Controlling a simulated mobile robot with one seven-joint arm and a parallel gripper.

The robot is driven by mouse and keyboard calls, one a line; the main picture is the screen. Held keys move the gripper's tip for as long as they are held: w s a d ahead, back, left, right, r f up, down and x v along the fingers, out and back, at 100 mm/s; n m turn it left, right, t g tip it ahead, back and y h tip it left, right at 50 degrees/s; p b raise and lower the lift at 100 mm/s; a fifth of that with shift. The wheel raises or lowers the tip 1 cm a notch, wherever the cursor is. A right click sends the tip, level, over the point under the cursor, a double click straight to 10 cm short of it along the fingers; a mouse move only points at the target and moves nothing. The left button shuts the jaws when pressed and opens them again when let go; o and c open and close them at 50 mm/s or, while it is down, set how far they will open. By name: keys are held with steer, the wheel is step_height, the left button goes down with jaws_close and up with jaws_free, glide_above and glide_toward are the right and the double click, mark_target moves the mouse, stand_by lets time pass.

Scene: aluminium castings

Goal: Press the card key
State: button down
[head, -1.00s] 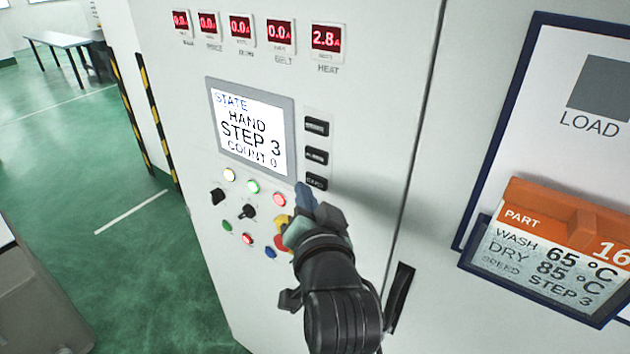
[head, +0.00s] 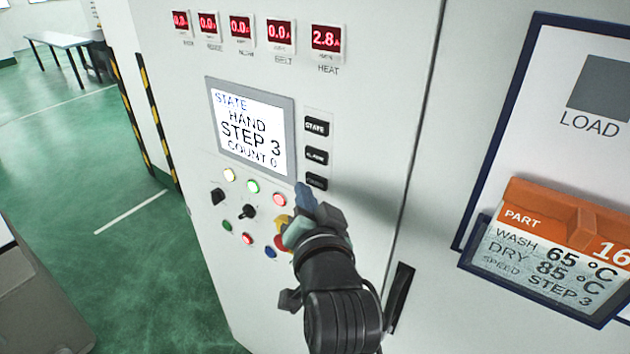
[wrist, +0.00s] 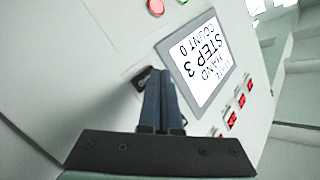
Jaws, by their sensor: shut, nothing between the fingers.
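The card key is the lowest of three black keys in a column right of the screen; I take it to be this key (head: 316,182), though its lettering is blurred. My gripper (head: 304,190) is shut and empty, its fingertips just left of and slightly below that key. In the wrist view the shut fingers (wrist: 158,78) point at the panel, with one black key (wrist: 143,78) partly showing beside the tips. The other keys are hidden there. I cannot tell whether the fingertips touch the panel.
The screen (head: 250,130) reads HAND, STEP 3, COUNT 0. Below it are lit lamps, knobs and buttons, including a red one on yellow (head: 282,240) partly behind my gripper. Red number displays (head: 326,38) run along the top. An orange-topped part card (head: 550,250) hangs at right.

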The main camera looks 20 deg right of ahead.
steer(key=shift+d, duration=0.1)
stand_by(0.3)
steer(key=shift+w+d, duration=0.25)
steer(key=shift+d, duration=0.05)
steer(key=shift+w+d, duration=0.2)
steer(key=shift+d, duration=0.1)
stand_by(0.9)
steer(key=shift+a, duration=0.1)
steer(key=shift+s+a, duration=0.45)
steer(key=shift+a, duration=0.1)
steer(key=s+a, duration=0.1)
steer(key=a+p, duration=0.1)
steer(key=s+a, duration=0.1)
steer(key=a, duration=0.1)
steer(key=shift+s+a, duration=0.1)
steer(key=shift+s, duration=0.25)
stand_by(0.8)
